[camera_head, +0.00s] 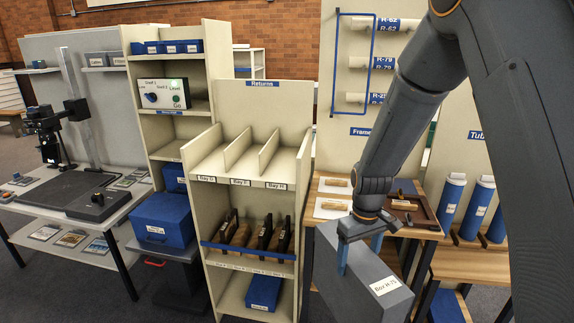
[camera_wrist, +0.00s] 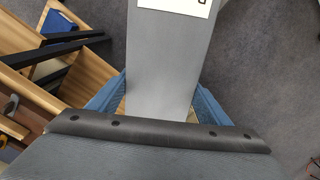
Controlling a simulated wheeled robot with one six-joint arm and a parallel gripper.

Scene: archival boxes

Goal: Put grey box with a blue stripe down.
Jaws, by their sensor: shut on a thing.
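A grey box (camera_head: 362,284) with a white label reading "Box H-71" hangs in my gripper (camera_head: 359,254) at the lower right of the head view. The blue fingers straddle the box near its top and are shut on it. In the wrist view the grey box (camera_wrist: 170,65) runs up from between the two blue fingers, with part of its white label at the top edge. No blue stripe can be told apart on the faces that show. The underside of the box is hidden.
The Returns shelf (camera_head: 250,183) with open top bays stands left of the box, with dark holders on its middle level. A wooden table (camera_head: 428,233) with frames is behind my gripper. Blue tubes (camera_head: 484,203) stand at right. A blue box (camera_head: 162,222) sits further left.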

